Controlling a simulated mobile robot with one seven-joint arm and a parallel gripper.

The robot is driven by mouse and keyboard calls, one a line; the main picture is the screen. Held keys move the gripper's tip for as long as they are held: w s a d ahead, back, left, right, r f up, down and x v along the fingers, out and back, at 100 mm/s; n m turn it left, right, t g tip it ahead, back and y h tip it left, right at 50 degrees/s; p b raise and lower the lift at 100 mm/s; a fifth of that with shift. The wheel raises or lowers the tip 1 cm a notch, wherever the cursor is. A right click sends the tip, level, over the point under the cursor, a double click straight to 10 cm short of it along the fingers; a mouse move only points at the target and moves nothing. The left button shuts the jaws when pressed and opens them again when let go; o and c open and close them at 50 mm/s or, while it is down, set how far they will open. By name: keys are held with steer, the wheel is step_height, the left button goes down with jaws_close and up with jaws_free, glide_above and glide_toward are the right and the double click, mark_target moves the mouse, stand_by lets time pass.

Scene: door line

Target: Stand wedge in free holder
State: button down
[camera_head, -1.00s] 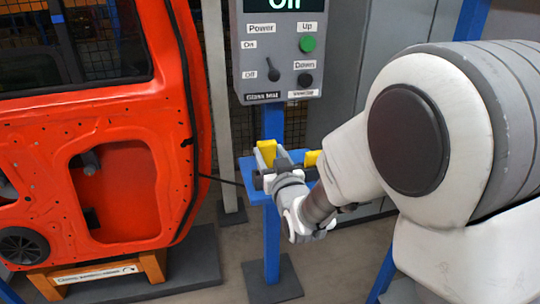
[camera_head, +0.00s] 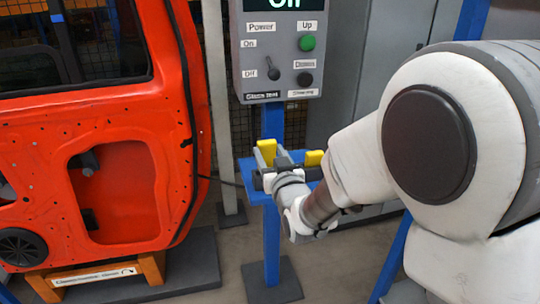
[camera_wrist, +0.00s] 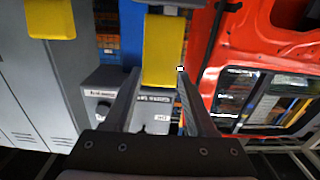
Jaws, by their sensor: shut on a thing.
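A yellow wedge (camera_head: 266,152) is upright at the blue shelf under the control box. My gripper (camera_head: 272,168) is shut on it; in the wrist view this wedge (camera_wrist: 163,45) shows between the two fingers (camera_wrist: 158,76). Its far end is close to a grey-white piece (camera_wrist: 172,8) at the top edge, perhaps a holder. I cannot tell whether the wedge sits in it. A second yellow wedge (camera_head: 313,158) stands to the right, partly behind my arm; it also shows at the top left of the wrist view (camera_wrist: 50,18).
The blue shelf (camera_head: 247,178) is on a blue post (camera_head: 271,240). The control box (camera_head: 279,50) with knobs and a green button is just above. An orange-red car door (camera_head: 120,190) stands close on the left. Grey cabinets (camera_head: 345,80) are behind.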

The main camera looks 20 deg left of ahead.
mark_target(267, 163)
steer(key=shift+f+b, duration=1.2)
steer(key=shift+b, duration=0.15)
steer(key=shift+f, duration=1.1)
steer(key=shift+c, duration=0.7)
jaws_free()
steer(key=shift+s, duration=0.1)
